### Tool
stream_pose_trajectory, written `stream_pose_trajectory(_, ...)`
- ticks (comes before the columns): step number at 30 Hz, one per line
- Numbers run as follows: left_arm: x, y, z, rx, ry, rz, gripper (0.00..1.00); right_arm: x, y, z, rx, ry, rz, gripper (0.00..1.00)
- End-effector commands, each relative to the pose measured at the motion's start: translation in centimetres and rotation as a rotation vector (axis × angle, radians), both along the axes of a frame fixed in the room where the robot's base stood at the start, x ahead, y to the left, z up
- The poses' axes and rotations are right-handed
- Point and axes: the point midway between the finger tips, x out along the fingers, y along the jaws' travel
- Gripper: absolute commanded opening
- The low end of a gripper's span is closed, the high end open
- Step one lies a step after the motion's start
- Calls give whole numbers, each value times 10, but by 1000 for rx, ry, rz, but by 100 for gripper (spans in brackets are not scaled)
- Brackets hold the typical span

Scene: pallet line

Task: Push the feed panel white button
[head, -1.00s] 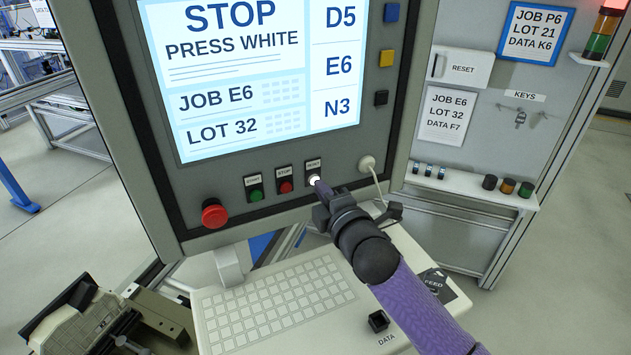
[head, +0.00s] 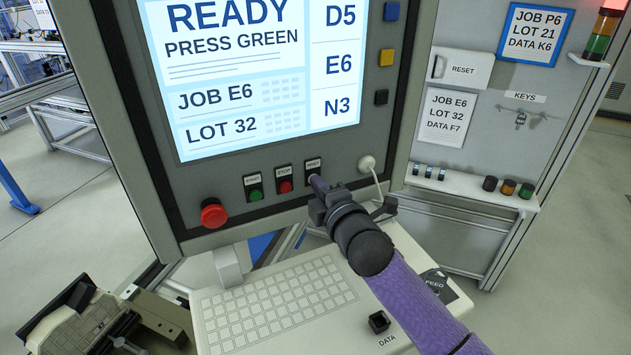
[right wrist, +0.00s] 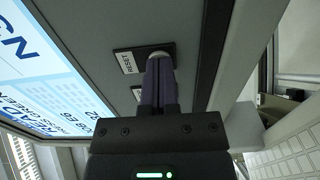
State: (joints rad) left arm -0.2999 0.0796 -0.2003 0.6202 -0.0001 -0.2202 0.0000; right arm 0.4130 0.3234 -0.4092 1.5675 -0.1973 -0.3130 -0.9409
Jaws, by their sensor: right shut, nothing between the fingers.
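The feed panel (head: 190,185) has a lit screen (head: 250,75) that reads "READY PRESS GREEN", with "JOB E6" and "LOT 32" below. The white button under the RESET label (head: 313,163) is hidden behind my right gripper's fingertips in the head view. My right gripper (head: 317,183) is shut and empty, its tips at that button. In the right wrist view the shut fingers (right wrist: 158,80) reach the RESET spot, and a pale rim (right wrist: 159,54) of the button shows at their tips. My left gripper is not in view.
A green button (head: 255,194), a red button (head: 285,186) and a red emergency stop (head: 214,213) sit left of my gripper. A white cable plug (head: 367,162) is close on the right. A keyboard shelf (head: 230,325) lies below the panel.

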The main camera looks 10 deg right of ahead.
Motion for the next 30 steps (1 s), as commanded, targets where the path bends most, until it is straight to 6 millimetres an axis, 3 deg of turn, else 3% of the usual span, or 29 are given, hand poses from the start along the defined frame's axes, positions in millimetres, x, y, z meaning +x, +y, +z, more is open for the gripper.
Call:
stream_pose_trajectory(18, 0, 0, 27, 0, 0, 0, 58, -45, -10, 1, 1, 1, 0, 0)
stream_pose_trajectory(30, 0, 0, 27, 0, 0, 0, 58, -49, -10, 0, 0, -1, 0, 0)
